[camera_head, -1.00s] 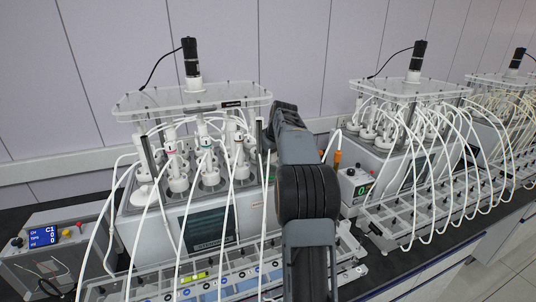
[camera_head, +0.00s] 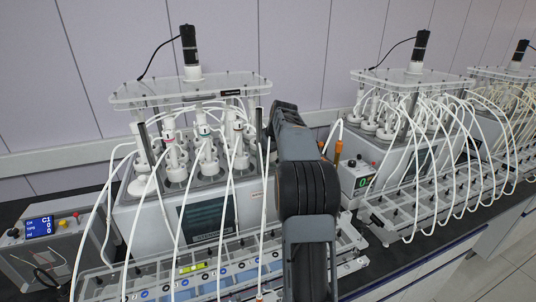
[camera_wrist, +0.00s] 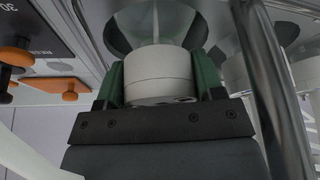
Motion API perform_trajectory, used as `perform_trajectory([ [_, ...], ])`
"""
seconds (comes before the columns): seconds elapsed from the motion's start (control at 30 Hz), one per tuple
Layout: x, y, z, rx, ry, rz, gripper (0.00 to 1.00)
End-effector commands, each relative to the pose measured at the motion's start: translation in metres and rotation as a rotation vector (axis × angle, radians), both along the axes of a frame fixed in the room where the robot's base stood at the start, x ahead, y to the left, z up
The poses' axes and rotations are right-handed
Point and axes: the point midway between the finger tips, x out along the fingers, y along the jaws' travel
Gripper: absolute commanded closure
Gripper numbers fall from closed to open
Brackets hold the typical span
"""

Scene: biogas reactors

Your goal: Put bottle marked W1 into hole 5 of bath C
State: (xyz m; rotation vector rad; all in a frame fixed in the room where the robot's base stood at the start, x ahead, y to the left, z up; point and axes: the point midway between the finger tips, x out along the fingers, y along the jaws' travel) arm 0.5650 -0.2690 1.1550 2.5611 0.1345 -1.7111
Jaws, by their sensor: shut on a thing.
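In the wrist view my gripper (camera_wrist: 160,88) has its two green fingers shut on the white cap of a bottle (camera_wrist: 150,62). The bottle's clear, cone-shaped shoulder shows beyond the cap. No W1 mark can be read on it. In the head view my arm hides the gripper and the held bottle. The nearest water bath (camera_head: 137,229) is a grey box left of my arm, with several white-capped bottles in its top. A control box (camera_head: 42,250) showing "C1" stands to its left. Hole numbers cannot be read, and hole 5 cannot be made out.
A clear plate with a black motor (camera_head: 189,45) stands above the bath. White hoses arch down to a rack (camera_head: 215,275) in front. A metal post (camera_wrist: 272,85) runs close beside the held bottle. Orange knobs (camera_wrist: 68,85) show at left. A second bath unit (camera_head: 405,150) stands right.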

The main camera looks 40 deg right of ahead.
Motion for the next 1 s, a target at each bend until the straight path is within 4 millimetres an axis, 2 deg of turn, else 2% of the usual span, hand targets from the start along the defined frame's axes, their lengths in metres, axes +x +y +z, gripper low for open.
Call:
perform_trajectory([
  [0.17, 0.000, 0.000, 0.002, -0.002, -0.004, 0.000, 1.00],
  [0.2, 0.000, 0.000, 0.002, -0.002, -0.004, 0.000, 0.36],
  [0.4, 0.000, 0.000, 0.001, -0.001, -0.002, 0.000, 0.17],
  [0.5, 0.000, 0.000, 0.001, -0.001, -0.001, 0.000, 0.09],
  [0.77, 0.000, 0.000, -0.001, 0.002, 0.003, 0.000, 0.09],
  [0.87, -0.002, 0.000, 0.005, 0.001, 0.001, -0.001, 0.09],
  [1.0, -0.010, -0.002, 0.024, -0.001, -0.002, -0.002, 0.09],
])
